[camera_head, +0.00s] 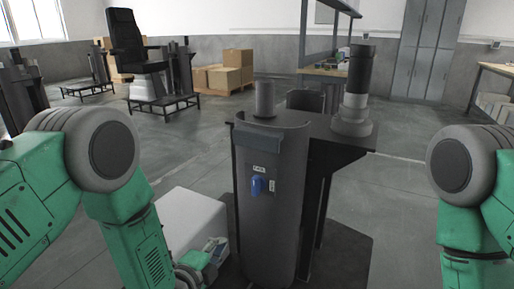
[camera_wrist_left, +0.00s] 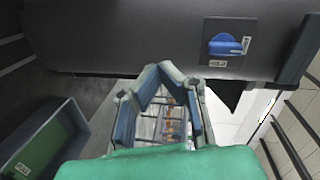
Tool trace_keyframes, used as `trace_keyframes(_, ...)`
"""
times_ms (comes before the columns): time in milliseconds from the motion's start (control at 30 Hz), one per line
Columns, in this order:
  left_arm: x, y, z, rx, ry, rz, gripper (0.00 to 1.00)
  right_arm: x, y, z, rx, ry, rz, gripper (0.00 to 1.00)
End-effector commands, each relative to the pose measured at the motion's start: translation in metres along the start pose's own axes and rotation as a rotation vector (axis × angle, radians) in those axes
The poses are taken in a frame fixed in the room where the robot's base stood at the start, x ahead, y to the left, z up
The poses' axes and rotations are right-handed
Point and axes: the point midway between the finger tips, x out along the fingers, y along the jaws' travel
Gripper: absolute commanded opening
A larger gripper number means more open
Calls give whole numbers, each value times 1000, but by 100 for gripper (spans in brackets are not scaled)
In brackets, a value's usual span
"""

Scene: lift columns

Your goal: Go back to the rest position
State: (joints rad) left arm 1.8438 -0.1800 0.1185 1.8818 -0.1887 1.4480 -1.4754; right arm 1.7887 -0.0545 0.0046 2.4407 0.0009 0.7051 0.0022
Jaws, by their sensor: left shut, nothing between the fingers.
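My left gripper (camera_head: 215,250) is low in the head view, at the lower left of the dark lift column (camera_head: 272,225) and beside a white box. In the left wrist view its fingers (camera_wrist_left: 163,72) come together, shut with nothing between them. The column carries a small panel with a blue knob (camera_head: 257,186). The knob also shows in the left wrist view (camera_wrist_left: 228,45), beyond and to the right of the fingertips, apart from them. My right arm enters at the right edge of the head view; its gripper is out of frame.
The white box (camera_head: 188,222) stands left of the column. A dark platform with a black cylinder (camera_head: 356,90) adjoins the column on the right. A black chair (camera_head: 134,45), cardboard boxes (camera_head: 225,75) and grey lockers (camera_head: 420,50) are farther back. Open floor lies between.

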Motion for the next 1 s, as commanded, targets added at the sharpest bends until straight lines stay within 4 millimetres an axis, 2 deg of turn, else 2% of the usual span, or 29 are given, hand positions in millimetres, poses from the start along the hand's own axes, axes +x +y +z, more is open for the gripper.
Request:
trace_keyframes(33,-20,15,9,-105,-40,96,0,-9,0,-1,0,0,0,40)
trace_keyframes(67,-33,27,15,-183,-73,157,0,-13,0,-1,0,0,0,40)
trace_keyframes(167,-91,69,33,-481,-235,372,0,-27,0,-2,0,0,0,40)
trace_keyframes(267,-160,103,44,-769,-456,545,0,-38,0,-2,0,1,0,40)
trace_keyframes(300,-190,113,46,-873,-554,600,0,-43,0,-3,0,1,0,40)
trace_keyframes(400,-259,128,47,-1099,-810,695,0,-52,0,-3,0,1,0,40)
trace_keyframes(500,-316,134,44,-1260,-1039,739,0,-59,0,-3,0,1,0,40)
trace_keyframes(600,-355,135,39,-1360,-1210,749,0,-63,0,-4,0,1,0,40)
trace_keyframes(733,-379,134,35,-1418,-1323,748,0,-64,0,-4,0,1,0,40)
trace_keyframes(1000,-382,135,35,-1428,-1341,745,0,-64,0,-4,0,0,0,40)
